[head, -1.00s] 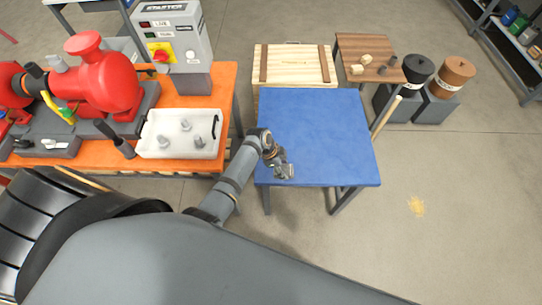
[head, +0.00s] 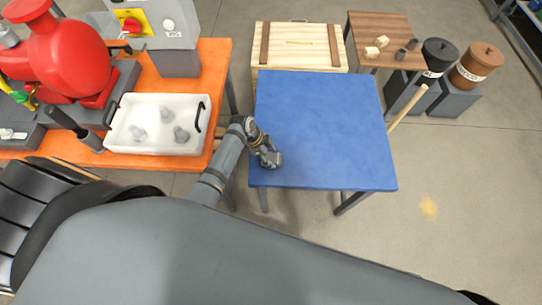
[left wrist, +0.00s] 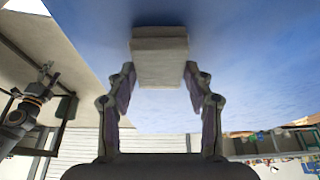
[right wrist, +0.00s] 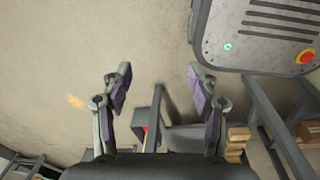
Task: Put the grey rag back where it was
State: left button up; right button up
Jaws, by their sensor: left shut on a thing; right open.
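The grey rag (left wrist: 160,62) shows in the left wrist view as a small folded, pale grey block. My left gripper (left wrist: 160,78) is shut on it, with a finger at each side. In the head view my left gripper (head: 268,157) is low over the front left part of the blue table (head: 325,125). I cannot tell whether the rag touches the tabletop. My right gripper (right wrist: 160,75) is open and empty, above the floor in the right wrist view. It is out of the head view.
The blue tabletop is otherwise bare. Left of it, an orange bench (head: 215,80) carries a white tray (head: 150,148) with several grey fittings and a red pump (head: 70,60). A wooden crate (head: 300,45) and a small brown table (head: 380,25) stand behind. A pole (head: 408,107) leans at the right.

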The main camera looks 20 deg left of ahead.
pick_arm(q)
jog(key=shift+d+r, duration=0.1)
jog(key=shift+d, duration=0.05)
jog(key=shift+s, duration=0.1)
jog(key=o, duration=0.9)
jog(key=shift+c, duration=0.2)
jog(key=shift+o, duration=1.3)
pick_arm(e)
jog(key=shift+w, duration=0.5)
jog(key=shift+a, duration=0.1)
pick_arm(q)
jog(key=shift+a+r, duration=0.2)
jog(key=shift+r, duration=0.15)
jog(key=v, duration=1.1)
jog(key=shift+r, duration=0.2)
pick_arm(e)
jog(key=shift+w+r, duration=0.1)
jog(key=shift+w, duration=0.1)
pick_arm(q)
jog(key=shift+s, duration=0.1)
pick_arm(e)
jog(key=shift+s, duration=0.1)
